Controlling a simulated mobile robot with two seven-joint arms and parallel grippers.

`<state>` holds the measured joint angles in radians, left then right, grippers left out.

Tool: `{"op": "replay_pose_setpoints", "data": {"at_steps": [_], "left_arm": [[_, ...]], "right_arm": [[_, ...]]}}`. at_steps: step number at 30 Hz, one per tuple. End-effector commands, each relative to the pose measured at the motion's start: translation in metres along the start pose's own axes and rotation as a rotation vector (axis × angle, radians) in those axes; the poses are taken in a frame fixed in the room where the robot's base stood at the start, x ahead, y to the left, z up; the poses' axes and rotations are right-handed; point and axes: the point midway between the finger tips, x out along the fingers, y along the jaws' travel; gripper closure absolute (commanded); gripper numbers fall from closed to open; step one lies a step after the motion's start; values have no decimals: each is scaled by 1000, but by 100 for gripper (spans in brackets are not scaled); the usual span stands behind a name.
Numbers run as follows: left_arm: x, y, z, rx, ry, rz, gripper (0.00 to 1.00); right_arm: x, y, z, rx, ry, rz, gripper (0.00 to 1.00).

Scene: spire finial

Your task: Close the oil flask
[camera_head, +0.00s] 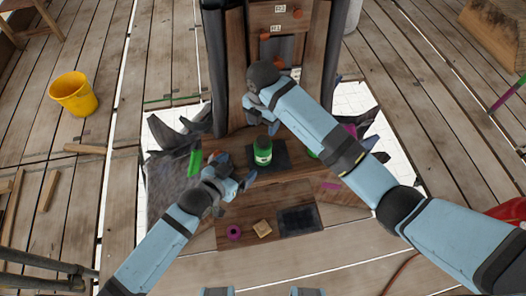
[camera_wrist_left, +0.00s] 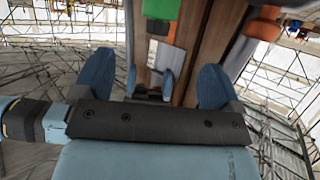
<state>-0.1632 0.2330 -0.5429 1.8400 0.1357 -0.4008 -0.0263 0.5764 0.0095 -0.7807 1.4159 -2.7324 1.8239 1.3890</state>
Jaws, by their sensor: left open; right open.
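The oil flask (camera_head: 263,155) looks like a small green bottle with a pale label, standing on a dark square pad (camera_head: 285,157) in the middle of the wooden bench. Its top looks dark; whether a cap is on it is too small to tell. My left gripper (camera_head: 240,178) is open just left of and nearer than the flask, apart from it. Its blue fingers also show spread and empty in the left wrist view (camera_wrist_left: 150,82). A green shape (camera_wrist_left: 161,9) stands beyond them; I cannot tell if it is the flask. My right gripper (camera_head: 259,110) is open above and beyond the flask.
A purple ring (camera_head: 233,232), a tan block (camera_head: 262,228) and a black tray (camera_head: 300,221) lie on the near bench. A green upright object (camera_head: 195,163) is left of my left gripper. A wooden post structure (camera_head: 230,60) rises behind. A yellow bucket (camera_head: 73,94) stands far left.

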Motion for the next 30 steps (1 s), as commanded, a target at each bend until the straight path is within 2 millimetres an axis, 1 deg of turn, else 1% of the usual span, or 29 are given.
{"op": "replay_pose_setpoints", "data": {"at_steps": [6,8,11,14,24,30], "left_arm": [[2,0,0,0,0,0,9],[5,0,0,0,0,-1,9],[16,0,0,0,1,-1,9],[33,0,-1,0,1,0,9],[100,0,-1,-1,1,0,9],[127,0,-1,1,1,0,9]], "right_arm": [[0,0,0,-1,2,2,39],[0,0,0,-2,2,3,39],[0,0,0,-2,3,3,39],[0,0,0,-2,3,3,39],[0,0,-1,-3,3,3,39],[0,0,-1,-3,4,3,39]]}}
